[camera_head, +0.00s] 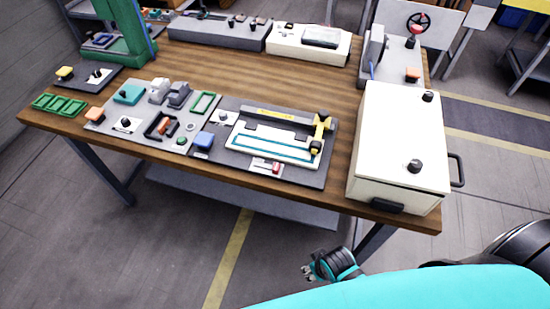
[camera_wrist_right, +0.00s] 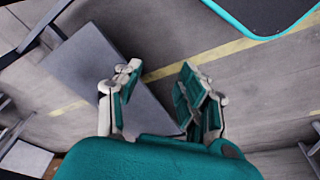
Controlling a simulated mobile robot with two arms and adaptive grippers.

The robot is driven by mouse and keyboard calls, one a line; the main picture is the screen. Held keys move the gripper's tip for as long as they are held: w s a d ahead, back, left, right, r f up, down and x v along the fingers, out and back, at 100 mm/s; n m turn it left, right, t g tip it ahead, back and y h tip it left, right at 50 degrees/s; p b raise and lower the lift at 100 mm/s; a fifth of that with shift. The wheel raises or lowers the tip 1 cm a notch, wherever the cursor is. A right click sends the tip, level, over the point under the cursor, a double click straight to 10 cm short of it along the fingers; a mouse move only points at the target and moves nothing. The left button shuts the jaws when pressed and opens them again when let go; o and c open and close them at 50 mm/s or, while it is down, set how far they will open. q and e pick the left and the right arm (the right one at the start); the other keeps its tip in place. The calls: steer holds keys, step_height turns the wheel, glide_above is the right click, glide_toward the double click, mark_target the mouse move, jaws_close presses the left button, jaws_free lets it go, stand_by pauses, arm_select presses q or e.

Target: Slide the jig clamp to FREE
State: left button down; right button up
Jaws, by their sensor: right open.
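On the table, a dark grey plate (camera_head: 228,157) carries a white and teal jig (camera_head: 272,146) with a yellow bracket (camera_head: 321,127) and black knobs at its right end. A small red slider (camera_head: 275,168) on a white label sits at the plate's front edge. It may be the jig clamp; its lettering is too small to read. My right gripper (camera_head: 309,271) is below and in front of the table, apart from everything. In the right wrist view, its fingers (camera_wrist_right: 158,88) are spread with nothing between them. My left gripper is not in view.
A white box (camera_head: 390,150) with black knobs stands at the table's right end. A light grey panel (camera_head: 150,100) with several fixtures lies left of the jig. The table's front edge (camera_head: 180,165) lies between my right gripper and the plate.

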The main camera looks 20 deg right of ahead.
steer(key=w+a+r+n+y, duration=0.1)
steer(key=w+a+r+n, duration=0.25)
steer(key=r, duration=0.45)
steer(key=w+a+r+n+y, duration=0.1)
steer(key=w+a+r+n, duration=0.2)
steer(key=r, duration=0.5)
steer(key=w+a+r+n+y, duration=0.1)
steer(key=w+a+r+n, duration=0.2)
steer(key=r, duration=0.5)
step_height(320, 180, up, 16)
steer(key=n+g+h+p, duration=0.1)
steer(key=n+g+h, duration=0.2)
steer(key=n, duration=1.4)
glide_above(276, 167)
step_height(276, 167, down, 18)
steer(key=shift+r+p, duration=0.15)
steer(key=shift+p, duration=1.1)
jaws_close()
